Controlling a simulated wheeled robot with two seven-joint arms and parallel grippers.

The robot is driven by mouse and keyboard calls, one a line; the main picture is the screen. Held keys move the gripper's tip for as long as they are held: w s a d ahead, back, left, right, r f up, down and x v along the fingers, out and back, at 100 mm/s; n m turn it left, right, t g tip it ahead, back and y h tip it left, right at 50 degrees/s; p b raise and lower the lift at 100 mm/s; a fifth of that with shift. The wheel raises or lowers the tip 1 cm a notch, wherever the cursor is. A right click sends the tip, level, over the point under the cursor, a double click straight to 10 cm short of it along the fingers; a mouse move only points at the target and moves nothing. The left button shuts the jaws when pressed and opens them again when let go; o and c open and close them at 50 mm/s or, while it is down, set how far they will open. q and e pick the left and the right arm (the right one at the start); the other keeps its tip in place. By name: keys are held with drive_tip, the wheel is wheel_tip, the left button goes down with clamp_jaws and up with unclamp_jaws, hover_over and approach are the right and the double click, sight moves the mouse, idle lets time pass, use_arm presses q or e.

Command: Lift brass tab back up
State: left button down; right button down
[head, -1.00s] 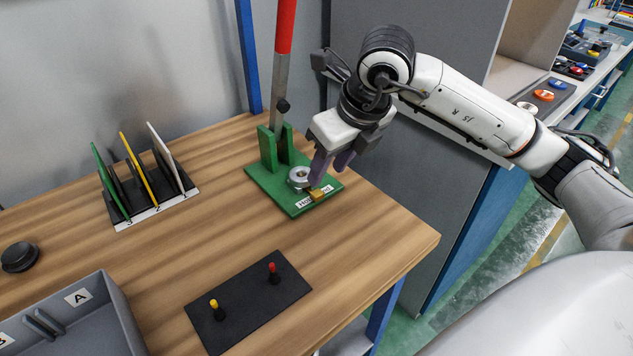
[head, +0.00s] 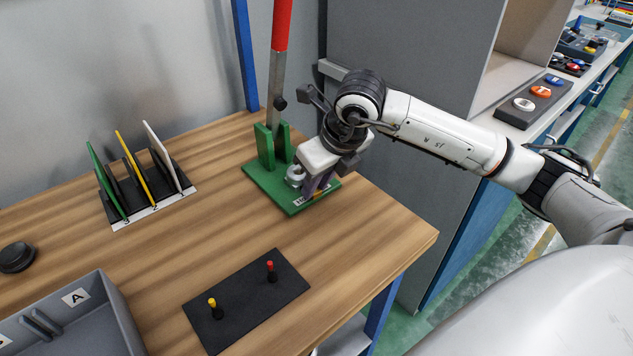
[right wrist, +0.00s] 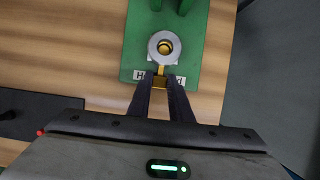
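The brass tab (right wrist: 160,80) lies low at the front of the green base (right wrist: 133,55), in front of a round metal ring (right wrist: 164,47) with a brass centre. In the head view the green base (head: 263,184) shows, but my gripper mostly hides the tab. My right gripper (head: 317,188) is down at the front of the base. In the right wrist view its two dark fingers (right wrist: 162,80) stand on either side of the tab, with brass filling the gap. I cannot tell whether they press on it. My left gripper is not in view.
A red-handled upright lever (head: 279,60) rises between green brackets behind the ring. A black mat (head: 245,305) with red and yellow pegs lies nearer the front. A rack of coloured panels (head: 148,205) and a grey bin (head: 110,310) stand left. The wood between is clear.

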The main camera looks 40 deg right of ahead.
drive_tip(key=shift+r, duration=0.65)
drive_tip(key=c, duration=1.6)
unclamp_jaws()
drive_tip(key=v, duration=1)
drive_tip(key=shift+r, duration=0.15)
